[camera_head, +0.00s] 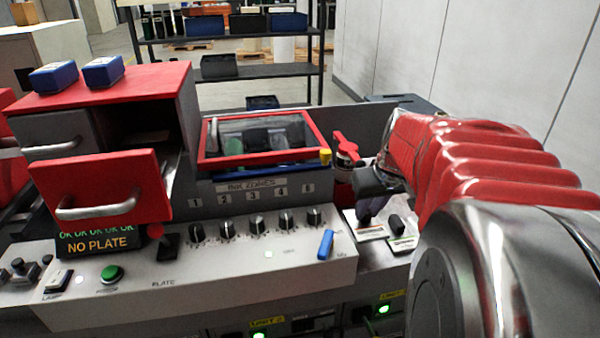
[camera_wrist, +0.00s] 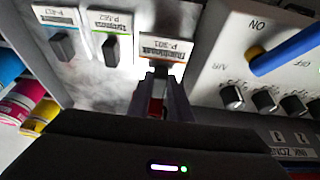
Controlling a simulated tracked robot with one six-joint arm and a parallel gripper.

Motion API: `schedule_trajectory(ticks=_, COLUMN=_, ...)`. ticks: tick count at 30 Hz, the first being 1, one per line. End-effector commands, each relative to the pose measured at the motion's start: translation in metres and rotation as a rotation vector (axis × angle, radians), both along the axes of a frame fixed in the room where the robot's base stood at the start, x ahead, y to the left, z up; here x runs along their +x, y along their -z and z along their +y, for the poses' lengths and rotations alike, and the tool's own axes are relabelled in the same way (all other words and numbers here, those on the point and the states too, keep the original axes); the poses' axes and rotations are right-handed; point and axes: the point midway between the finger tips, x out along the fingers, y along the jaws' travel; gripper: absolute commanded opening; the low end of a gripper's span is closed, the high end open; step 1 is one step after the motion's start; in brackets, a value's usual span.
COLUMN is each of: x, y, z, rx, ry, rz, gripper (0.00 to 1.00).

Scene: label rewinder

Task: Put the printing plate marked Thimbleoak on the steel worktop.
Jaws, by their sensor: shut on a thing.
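My gripper (camera_wrist: 160,100) is shut on the dark handle of a plate (camera_wrist: 166,47) with a white label and an orange stripe. The label's small print is too blurred to read surely as Thimbleoak. In the head view this plate (camera_head: 371,232) appears to lie flat on the grey worktop (camera_head: 372,255), right of the control panel, with my gripper (camera_head: 367,200) above it. Beside it is a plate with a green stripe (camera_wrist: 110,22), its black handle upright.
A control panel (camera_head: 200,280) with knobs and a blue lever (camera_head: 326,244) is left of the worktop. A red cabinet (camera_head: 130,85) has an open drawer (camera_head: 105,190). A screen (camera_head: 98,243) reads NO PLATE. A red-framed lid (camera_head: 258,137) and a red-handled valve (camera_head: 346,150) stand behind.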

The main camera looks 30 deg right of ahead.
Motion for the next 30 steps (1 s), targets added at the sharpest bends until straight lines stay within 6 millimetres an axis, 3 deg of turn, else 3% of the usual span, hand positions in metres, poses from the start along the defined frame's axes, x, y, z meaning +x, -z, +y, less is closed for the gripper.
schedule_trajectory(ticks=18, x=-0.001, y=0.043, z=0.000, rx=0.001, ry=0.001, rz=0.001, gripper=0.00)
schedule_trajectory(ticks=30, x=-0.001, y=0.052, z=-0.001, rx=-0.001, ry=0.001, rz=0.000, gripper=0.00)
